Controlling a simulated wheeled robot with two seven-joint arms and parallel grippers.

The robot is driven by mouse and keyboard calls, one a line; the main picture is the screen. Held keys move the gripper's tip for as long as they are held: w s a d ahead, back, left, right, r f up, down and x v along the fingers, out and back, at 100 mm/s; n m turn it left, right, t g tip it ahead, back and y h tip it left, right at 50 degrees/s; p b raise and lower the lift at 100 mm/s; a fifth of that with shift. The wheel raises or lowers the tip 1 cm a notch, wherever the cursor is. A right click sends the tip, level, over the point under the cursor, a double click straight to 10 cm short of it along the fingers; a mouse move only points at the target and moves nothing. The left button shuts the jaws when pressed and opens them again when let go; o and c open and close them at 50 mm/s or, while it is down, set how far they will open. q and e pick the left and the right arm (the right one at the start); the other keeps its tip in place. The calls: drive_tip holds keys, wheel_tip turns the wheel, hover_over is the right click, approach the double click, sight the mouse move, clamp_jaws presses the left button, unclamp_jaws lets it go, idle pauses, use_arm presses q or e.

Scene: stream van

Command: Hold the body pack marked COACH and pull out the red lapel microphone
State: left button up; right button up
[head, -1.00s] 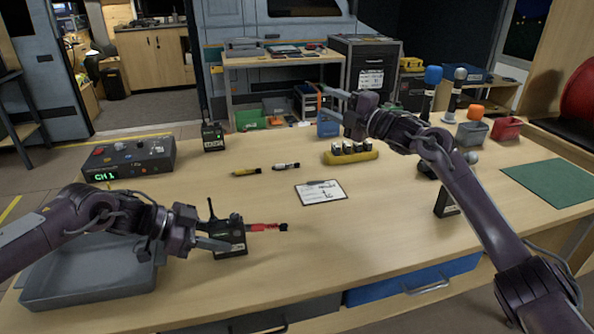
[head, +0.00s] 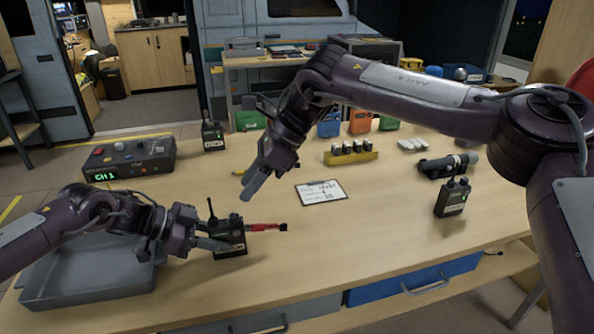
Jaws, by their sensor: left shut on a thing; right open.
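A black body pack (head: 230,242) with a short antenna stands on the near left of the table; its label is too small to read. My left gripper (head: 222,243) is shut on this pack from the left. The red lapel microphone (head: 264,227) with a dark tip sticks out from the pack's right side. My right gripper (head: 253,184) is open and empty, above the table beyond the microphone and apart from it, pointing down and left. Another body pack (head: 452,197) stands at the right and a third (head: 212,136) at the back left.
A grey tray (head: 85,290) lies at the near left, under my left arm. A control box (head: 128,158) reads CH 1. A clipboard (head: 320,193) lies mid-table, with a yellow battery holder (head: 352,158) behind it. The table's near middle is clear.

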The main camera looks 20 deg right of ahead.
sight(274, 223)
drive_tip(key=s+d+r+n+h, duration=0.1)
drive_tip(key=d+n+h, duration=0.15)
drive_tip(key=d, duration=0.65)
drive_tip(key=shift+m+h, duration=0.25)
drive_tip(key=x, duration=1.1)
drive_tip(key=shift+s+a+f, duration=0.15)
drive_tip(key=shift+a+f, duration=0.05)
drive_tip(key=shift+a, duration=0.1)
clamp_jaws()
